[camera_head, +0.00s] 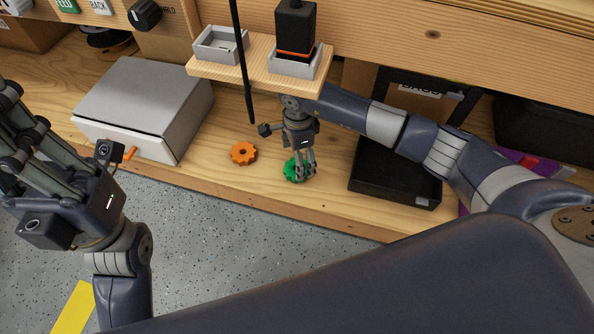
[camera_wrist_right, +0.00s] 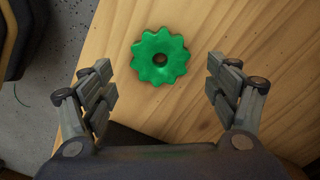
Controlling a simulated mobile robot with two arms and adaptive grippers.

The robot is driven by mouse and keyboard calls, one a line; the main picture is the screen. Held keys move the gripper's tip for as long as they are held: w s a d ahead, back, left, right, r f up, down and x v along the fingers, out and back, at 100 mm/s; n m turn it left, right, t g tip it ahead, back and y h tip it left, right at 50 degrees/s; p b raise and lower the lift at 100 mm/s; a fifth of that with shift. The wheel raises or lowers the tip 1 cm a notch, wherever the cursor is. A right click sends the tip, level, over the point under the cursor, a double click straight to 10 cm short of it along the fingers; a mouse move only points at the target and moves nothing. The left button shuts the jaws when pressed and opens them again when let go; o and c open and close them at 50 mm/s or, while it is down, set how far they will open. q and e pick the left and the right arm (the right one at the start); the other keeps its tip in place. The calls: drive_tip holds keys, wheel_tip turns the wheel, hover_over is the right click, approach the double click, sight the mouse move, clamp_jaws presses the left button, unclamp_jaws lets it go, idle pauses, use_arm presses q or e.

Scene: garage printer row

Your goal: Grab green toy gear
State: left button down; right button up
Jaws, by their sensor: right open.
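The green toy gear (camera_head: 290,170) lies flat on the wooden bench near its front edge, partly hidden by my right gripper in the head view. In the right wrist view the green gear (camera_wrist_right: 160,57) shows whole, with a dark centre hole. My right gripper (camera_head: 304,173) is open and empty above it; in the wrist view its fingers (camera_wrist_right: 160,98) stand apart, one to each side, with the gear ahead between them. My left gripper (camera_head: 25,125) is raised at the far left, away from the gear; I cannot tell how far its fingers are apart.
An orange gear (camera_head: 243,153) lies left of the green one. A grey box (camera_head: 148,100) stands further left and a black tray (camera_head: 392,187) to the right. A wooden shelf (camera_head: 236,76) with small grey trays overhangs behind. A thin black rod (camera_head: 241,60) hangs in front of it.

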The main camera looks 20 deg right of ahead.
wheel_tip(320, 180, down, 4)
drive_tip(key=shift+f+b, duration=0.15)
drive_tip(key=shift+b, duration=0.8)
drive_tip(key=c, duration=1.1)
